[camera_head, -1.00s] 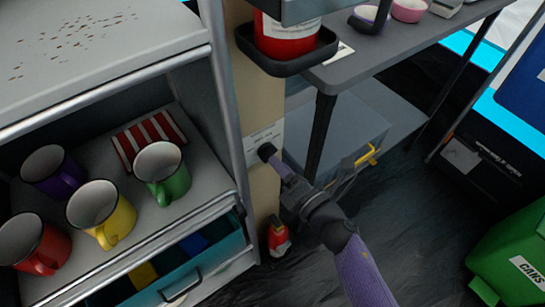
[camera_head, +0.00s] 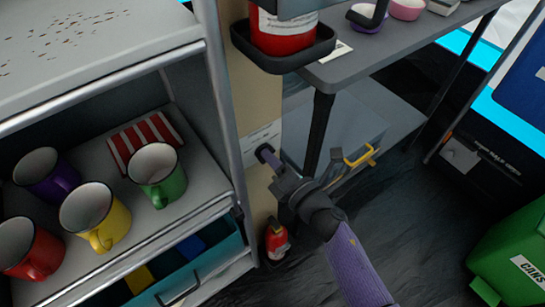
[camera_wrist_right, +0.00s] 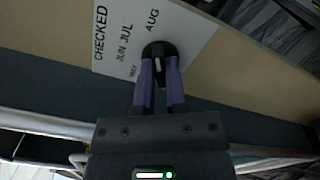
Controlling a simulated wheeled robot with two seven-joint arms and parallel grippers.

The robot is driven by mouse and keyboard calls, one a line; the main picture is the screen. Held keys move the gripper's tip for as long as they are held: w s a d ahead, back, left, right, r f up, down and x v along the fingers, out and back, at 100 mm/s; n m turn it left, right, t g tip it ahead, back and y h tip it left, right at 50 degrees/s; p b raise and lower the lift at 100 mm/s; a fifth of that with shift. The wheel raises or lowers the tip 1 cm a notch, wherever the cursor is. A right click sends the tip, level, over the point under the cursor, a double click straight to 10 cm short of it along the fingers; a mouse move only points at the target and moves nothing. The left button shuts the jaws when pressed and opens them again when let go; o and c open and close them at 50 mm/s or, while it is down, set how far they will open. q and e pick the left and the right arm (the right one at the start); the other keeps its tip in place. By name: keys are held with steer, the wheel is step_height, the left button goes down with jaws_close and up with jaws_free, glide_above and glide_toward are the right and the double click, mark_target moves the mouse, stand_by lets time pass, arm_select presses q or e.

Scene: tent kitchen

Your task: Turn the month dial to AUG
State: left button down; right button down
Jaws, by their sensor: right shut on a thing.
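The month dial (camera_head: 264,152) is a small dark knob on a white label plate (camera_head: 263,136) fixed to the beige post. In the right wrist view the dial (camera_wrist_right: 158,49) is black with a short pale mark. The plate (camera_wrist_right: 185,30) reads CHECKED, MAY, JUN, JUL and AUG, with AUG printed right above the dial in that picture. My right gripper (camera_head: 269,158) is shut on the dial, its two purple fingers on either side of it, as the right wrist view (camera_wrist_right: 160,72) shows. Which month the mark points to is unclear. My left gripper is not in view.
A shelf unit with several mugs, such as a yellow mug (camera_head: 95,215), stands left of the post. A red container (camera_head: 283,35) sits in a black holder (camera_head: 290,60) above the dial. A small red extinguisher (camera_head: 276,240) is below. A grey table (camera_head: 400,45) stands right.

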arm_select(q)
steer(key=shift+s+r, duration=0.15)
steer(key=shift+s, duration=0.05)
arm_select(e)
steer(key=shift+m, duration=0.3)
arm_select(q)
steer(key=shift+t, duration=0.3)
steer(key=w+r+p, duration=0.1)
steer(key=p, duration=0.1)
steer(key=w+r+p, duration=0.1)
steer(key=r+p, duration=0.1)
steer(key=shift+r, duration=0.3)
arm_select(e)
steer(key=m, duration=2.3)
steer(key=shift+f, duration=0.2)
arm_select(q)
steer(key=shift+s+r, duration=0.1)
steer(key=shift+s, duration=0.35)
arm_select(e)
steer(key=shift+m, duration=0.3)
